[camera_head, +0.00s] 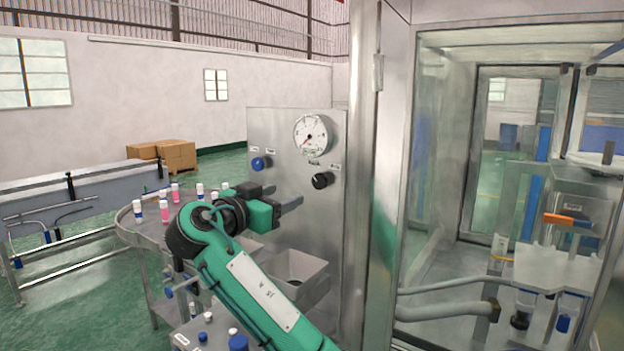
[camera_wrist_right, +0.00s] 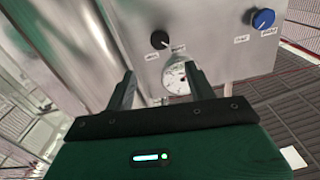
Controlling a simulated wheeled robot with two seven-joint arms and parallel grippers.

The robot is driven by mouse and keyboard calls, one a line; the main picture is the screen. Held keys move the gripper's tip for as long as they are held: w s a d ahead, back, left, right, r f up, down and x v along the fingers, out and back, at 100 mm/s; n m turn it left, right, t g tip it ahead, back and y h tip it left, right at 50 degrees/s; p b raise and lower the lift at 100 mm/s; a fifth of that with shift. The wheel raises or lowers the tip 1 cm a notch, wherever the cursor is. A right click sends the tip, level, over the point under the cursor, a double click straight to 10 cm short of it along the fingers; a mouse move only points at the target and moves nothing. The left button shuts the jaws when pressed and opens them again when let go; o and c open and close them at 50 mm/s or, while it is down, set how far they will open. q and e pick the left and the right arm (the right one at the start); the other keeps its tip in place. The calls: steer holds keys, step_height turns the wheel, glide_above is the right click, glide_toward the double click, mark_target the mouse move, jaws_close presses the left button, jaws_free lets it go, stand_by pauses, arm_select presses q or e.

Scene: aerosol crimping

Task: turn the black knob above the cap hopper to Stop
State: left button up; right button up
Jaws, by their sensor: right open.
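The black knob (camera_head: 322,180) sits on the upright metal panel (camera_head: 262,128), below the round gauge and above the open metal hopper (camera_head: 297,268). In the right wrist view, which looks upside down, the black knob (camera_wrist_right: 160,40) has a light pointer mark and small labels beside it, too small to read. My right gripper (camera_head: 286,194) is in front of the panel, left of the black knob and slightly lower. Its two fingers are apart and empty in the right wrist view (camera_wrist_right: 159,72), with the knob beyond the tips, not touched. My left gripper is not in view.
A blue knob (camera_head: 260,163) is on the same panel to the left; the gauge (camera_head: 313,134) is above. A round table (camera_head: 135,222) with small bottles stands to the left. A steel post (camera_head: 368,200) and glass enclosure (camera_head: 440,150) bound the right side.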

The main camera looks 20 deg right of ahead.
mark_target(318, 182)
steer(key=p+x, duration=0.6)
steer(key=x, duration=0.4)
steer(key=shift+w+d+r, duration=0.15)
steer(key=shift+w+d, duration=0.3)
steer(key=shift+d, duration=0.05)
steer(key=shift+w+d+p, duration=0.4)
steer(key=shift+f, duration=0.3)
steer(key=c, duration=1)
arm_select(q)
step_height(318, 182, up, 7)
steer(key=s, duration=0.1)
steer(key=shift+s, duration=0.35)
arm_select(e)
steer(key=shift+o, duration=0.2)
